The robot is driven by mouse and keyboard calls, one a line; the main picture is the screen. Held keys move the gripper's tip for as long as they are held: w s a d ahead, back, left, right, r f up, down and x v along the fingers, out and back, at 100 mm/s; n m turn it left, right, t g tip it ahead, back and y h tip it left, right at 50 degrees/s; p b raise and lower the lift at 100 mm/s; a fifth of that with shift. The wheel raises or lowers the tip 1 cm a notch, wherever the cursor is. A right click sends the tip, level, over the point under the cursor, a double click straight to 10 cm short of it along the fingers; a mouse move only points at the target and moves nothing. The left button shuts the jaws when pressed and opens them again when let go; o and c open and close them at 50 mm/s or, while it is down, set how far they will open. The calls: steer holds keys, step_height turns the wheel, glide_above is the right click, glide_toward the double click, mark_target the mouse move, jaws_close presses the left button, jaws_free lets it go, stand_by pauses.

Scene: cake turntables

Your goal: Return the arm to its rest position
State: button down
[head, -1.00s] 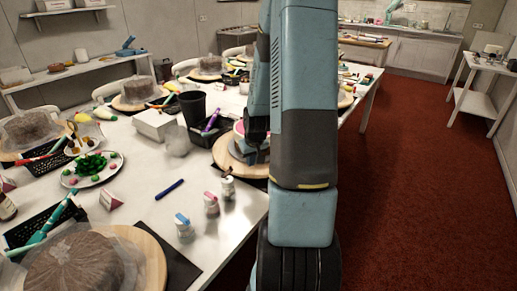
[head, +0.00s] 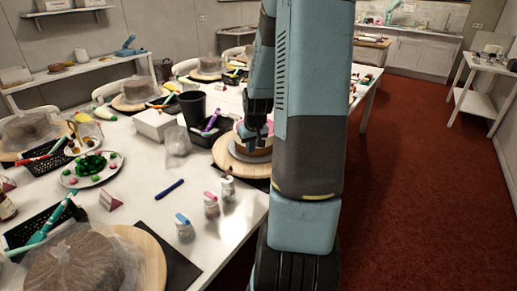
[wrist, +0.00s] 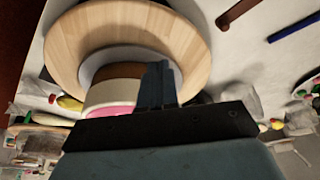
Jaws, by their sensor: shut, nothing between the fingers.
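My gripper (head: 256,137) is over the wooden turntable (head: 227,162) at the table's right edge. In the wrist view its fingers (wrist: 157,82) are together with nothing between them. A small cake with a pink layer (wrist: 110,103) stands on the turntable (wrist: 75,38), close beside the fingers in that view. I cannot tell whether the fingers touch it. My arm hides part of the turntable and cake in the head view.
The white table (head: 150,210) holds a black cup (head: 192,107), a black basket (head: 211,130), small jars (head: 211,205), a blue pen (head: 169,189) and several covered cakes on boards. Red carpet (head: 410,190) lies open to the right.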

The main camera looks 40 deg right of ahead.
stand_by(0.4)
steer(key=s+a+r+n, duration=0.1)
steer(key=s+a+r, duration=0.4)
steer(key=a+r, duration=0.15)
steer(key=s+a+r+t, duration=0.1)
steer(key=s+a+r, duration=0.35)
steer(key=r, duration=0.35)
steer(key=s+a+r+n, duration=0.1)
steer(key=s+a+r, duration=0.3)
steer(key=a+r, duration=0.3)
steer(key=s+a+r+t, duration=0.1)
steer(key=s+r, duration=0.3)
steer(key=s, duration=0.4)
steer(key=shift+s+a+y, duration=0.15)
steer(key=shift+a+y, duration=0.15)
steer(key=shift+a, duration=0.25)
